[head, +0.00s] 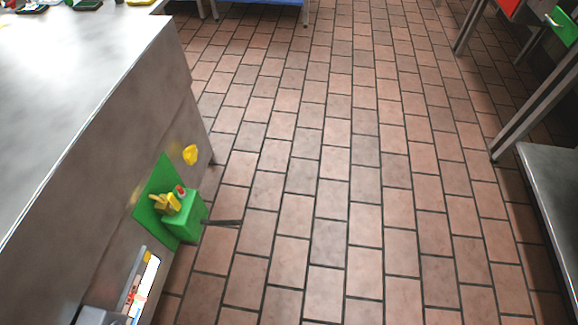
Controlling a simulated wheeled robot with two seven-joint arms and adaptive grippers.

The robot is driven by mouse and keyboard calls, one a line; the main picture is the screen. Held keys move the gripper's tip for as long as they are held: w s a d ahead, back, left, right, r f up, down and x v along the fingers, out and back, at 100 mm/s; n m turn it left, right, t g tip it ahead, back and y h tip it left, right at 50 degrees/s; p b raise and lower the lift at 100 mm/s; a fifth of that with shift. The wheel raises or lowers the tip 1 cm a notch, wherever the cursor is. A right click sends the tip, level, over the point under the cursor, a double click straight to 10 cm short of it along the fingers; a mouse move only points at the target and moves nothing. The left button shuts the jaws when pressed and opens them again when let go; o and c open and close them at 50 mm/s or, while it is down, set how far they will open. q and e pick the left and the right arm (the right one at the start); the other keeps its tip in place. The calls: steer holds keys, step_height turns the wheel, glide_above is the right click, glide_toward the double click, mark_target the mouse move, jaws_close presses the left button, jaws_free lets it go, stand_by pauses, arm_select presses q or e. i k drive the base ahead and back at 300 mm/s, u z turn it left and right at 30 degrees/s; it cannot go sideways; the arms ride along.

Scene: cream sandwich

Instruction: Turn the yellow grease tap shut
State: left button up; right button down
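A small yellow knob-like part (190,154) sticks out from the side of the steel counter, near its far end. Lower and nearer, a green box (187,222) on a green plate (157,190) is fixed to the same side. It carries a yellow handle-like part (166,204) and a small red part (181,190). A dark bar (222,222) juts from the box over the floor. I cannot tell which yellow part is the grease tap, or how far either is turned. Neither of my grippers is in view.
The steel counter (75,75) fills the left side. A grey holder with a white labelled sheet (147,285) is on its side at lower left. The tiled floor (330,190) is clear in the middle. A steel shelf (552,190) stands at right, a blue-topped table (262,2) at the back.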

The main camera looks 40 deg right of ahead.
mark_target(175, 204)
steer(key=u, duration=0.4)
steer(key=k, duration=0.5)
steer(key=u, duration=0.7)
steer(key=i, duration=0.9)
steer(key=z, duration=0.85)
